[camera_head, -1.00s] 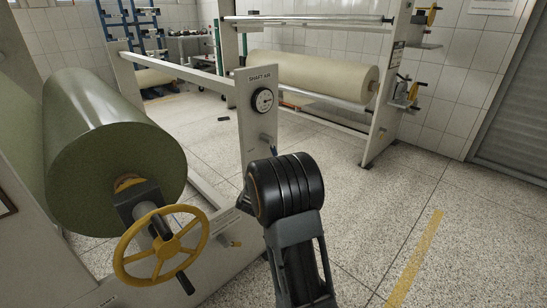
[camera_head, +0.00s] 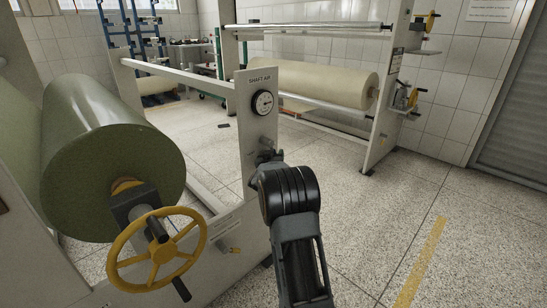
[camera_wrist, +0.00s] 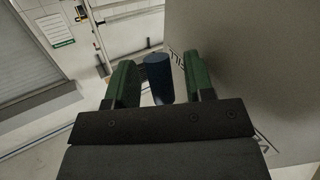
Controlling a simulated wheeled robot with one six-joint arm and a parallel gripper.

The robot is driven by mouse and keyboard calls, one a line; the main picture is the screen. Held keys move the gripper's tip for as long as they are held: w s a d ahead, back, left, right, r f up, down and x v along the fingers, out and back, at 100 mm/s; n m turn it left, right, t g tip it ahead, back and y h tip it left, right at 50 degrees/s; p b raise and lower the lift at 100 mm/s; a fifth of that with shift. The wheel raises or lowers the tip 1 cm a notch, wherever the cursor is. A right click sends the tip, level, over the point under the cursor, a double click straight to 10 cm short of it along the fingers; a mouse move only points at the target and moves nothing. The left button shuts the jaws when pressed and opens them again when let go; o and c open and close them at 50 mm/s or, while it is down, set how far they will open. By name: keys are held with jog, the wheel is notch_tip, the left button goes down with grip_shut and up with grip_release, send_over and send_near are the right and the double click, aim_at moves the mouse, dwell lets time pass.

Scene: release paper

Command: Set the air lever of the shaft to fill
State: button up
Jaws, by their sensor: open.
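The shaft air panel (camera_head: 258,112) is a pale upright plate with a SHAFT AIR label and a round gauge (camera_head: 263,103). The air lever's blue handle (camera_wrist: 158,82) shows in the wrist view, standing between my gripper's green fingers. My gripper (camera_wrist: 160,64) is open around the handle, with a gap visible on the right side; contact on the left is unclear. Dark lettering on the plate beside the handle is partly covered by the right finger and unreadable. In the head view my arm's wrist covers most of the lever below the gauge.
A large green roll (camera_head: 110,160) with a yellow handwheel (camera_head: 157,250) stands at left. A cream roll (camera_head: 315,82) hangs in a frame behind. The speckled floor right of the panel is free, with a yellow stripe (camera_head: 418,262).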

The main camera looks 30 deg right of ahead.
jog(key=shift+c, duration=0.5)
grip_shut()
